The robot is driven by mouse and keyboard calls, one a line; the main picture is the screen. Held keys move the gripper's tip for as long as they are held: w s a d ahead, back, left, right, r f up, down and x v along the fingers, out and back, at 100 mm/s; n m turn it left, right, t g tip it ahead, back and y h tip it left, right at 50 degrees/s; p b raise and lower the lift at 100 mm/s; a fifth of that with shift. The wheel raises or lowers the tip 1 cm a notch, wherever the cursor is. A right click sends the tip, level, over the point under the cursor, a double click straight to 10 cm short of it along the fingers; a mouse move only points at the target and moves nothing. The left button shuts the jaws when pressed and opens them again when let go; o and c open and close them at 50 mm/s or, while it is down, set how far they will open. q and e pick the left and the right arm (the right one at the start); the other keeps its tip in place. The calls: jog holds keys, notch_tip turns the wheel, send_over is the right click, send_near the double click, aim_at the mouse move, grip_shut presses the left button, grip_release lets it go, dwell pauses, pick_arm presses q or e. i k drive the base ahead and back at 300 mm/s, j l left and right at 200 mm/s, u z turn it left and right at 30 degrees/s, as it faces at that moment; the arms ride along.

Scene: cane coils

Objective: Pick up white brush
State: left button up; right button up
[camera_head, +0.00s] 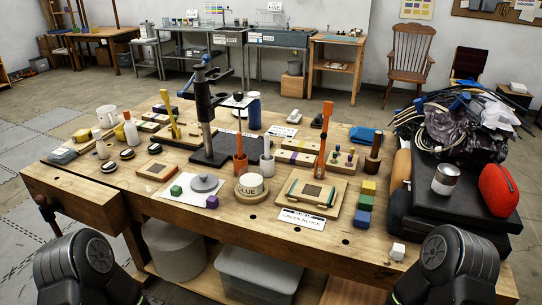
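I cannot pick out a white brush with certainty. A slim white upright item (267,162) stands near the middle of the workbench (150,205), right of an orange upright item (240,160); it may be a brush or a holder, too small to tell. A white bottle-like item with an orange top (130,130) stands toward the left. Only dark links of my two arms show at the bottom left and bottom right corners. Neither gripper is in view.
A black stand (208,145) rises behind the middle of the bench. A tall orange tool (323,140) stands right of centre. A glue tub (250,184) sits near the front. Cables, a can (446,180) and a red case (497,188) crowd the right. The front edge has bare wood.

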aim_at(266, 136)
jog(key=i+j+z, duration=0.1)
jog(key=z, duration=1)
jog(key=j+z, duration=0.3)
jog(key=j, duration=0.2)
jog(key=j+z, duration=0.3)
jog(key=j, duration=0.2)
jog(key=k+j+z, duration=0.25)
jog(key=j, duration=0.9)
jog(key=k+z, duration=0.05)
